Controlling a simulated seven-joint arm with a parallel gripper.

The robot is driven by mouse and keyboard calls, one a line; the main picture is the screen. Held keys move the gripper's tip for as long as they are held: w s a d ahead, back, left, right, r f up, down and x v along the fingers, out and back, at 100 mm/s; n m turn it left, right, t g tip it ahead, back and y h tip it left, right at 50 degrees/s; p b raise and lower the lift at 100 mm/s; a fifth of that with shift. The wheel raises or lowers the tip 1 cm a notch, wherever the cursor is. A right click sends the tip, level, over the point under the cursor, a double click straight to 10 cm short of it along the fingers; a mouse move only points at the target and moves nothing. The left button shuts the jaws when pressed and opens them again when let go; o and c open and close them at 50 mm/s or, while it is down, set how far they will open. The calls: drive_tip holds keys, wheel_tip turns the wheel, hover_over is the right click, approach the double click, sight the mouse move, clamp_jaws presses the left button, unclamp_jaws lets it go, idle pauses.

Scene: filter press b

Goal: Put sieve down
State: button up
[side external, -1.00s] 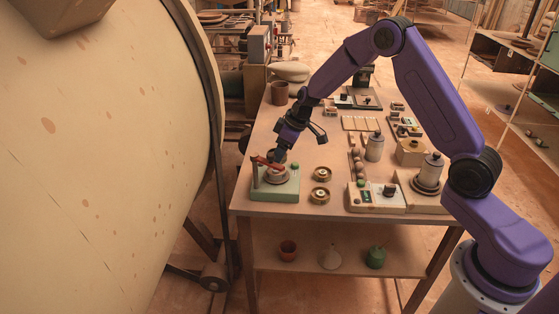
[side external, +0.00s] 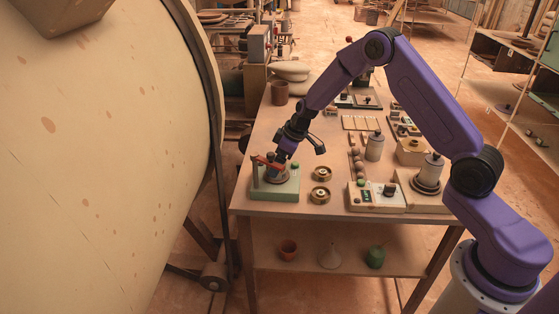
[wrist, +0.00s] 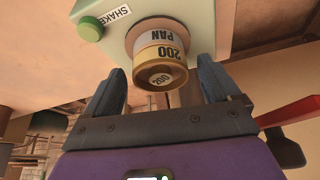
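The green shaker (side external: 287,190) stands at the table's near left corner. In the wrist view the shaker (wrist: 205,20) carries a white ring labelled PAN (wrist: 157,36), with a brass sieve labelled 200 (wrist: 160,55) stacked on it. A narrower brass piece with a small label (wrist: 160,78) sits at the end of this stack. My gripper (wrist: 162,88) is open, its fingers on either side of the stack with visible gaps. In the side view my gripper (side external: 278,166) is low over the shaker and partly hides the stack.
Two brass sieves (side external: 322,173) (side external: 320,194) lie just right of the shaker. A red lever (wrist: 287,115) is close beside my gripper. Small devices, jars and a row of balls (side external: 356,165) fill the table's right side. A large pale drum (side external: 110,150) stands at the left.

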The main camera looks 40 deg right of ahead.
drive_tip(key=shift+r, duration=0.15)
drive_tip(key=v, duration=1.2)
drive_tip(key=s+a+r+n+g, duration=0.1)
drive_tip(key=s+a+r, duration=0.1)
drive_tip(key=s+a, duration=0.55)
drive_tip(key=s+a+r+n+g, duration=0.2)
drive_tip(key=s+a, duration=0.2)
drive_tip(key=s, duration=0.6)
drive_tip(key=s+d+n+h, duration=0.1)
drive_tip(key=s+d, duration=0.1)
drive_tip(key=s, duration=0.9)
drive_tip(key=s+d+r+n+h, duration=0.1)
drive_tip(key=s+d, duration=0.2)
drive_tip(key=s, duration=0.8)
drive_tip(key=shift+s+n+g, duration=0.15)
drive_tip(key=shift+n+g, duration=0.15)
drive_tip(key=shift+n, duration=0.1)
drive_tip(key=shift+o, duration=0.3)
drive_tip(key=shift+r, duration=0.15)
